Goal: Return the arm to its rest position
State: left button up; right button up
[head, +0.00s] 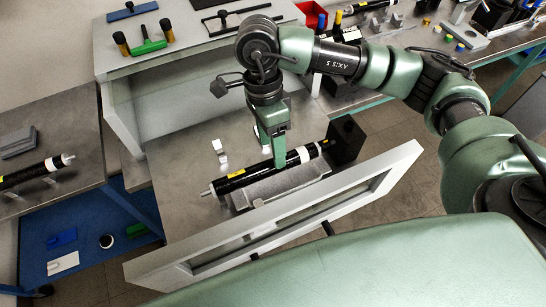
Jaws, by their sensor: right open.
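My right arm comes in from the right, and its green gripper (274,152) points down over a black tube (238,181) with yellow and white bands. The gripper is open. Its fingers are at the tube's middle and hide part of it; I cannot tell whether they touch it. The tube lies along a grey cradle (290,184) on the metal work surface (184,190). My left gripper is not in view.
A white-framed panel (390,167) stands along the front of the work surface. Another black tube (32,174) is on the left table. More tools lie on the benches behind.

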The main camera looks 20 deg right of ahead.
jog(key=shift+v, duration=1.35)
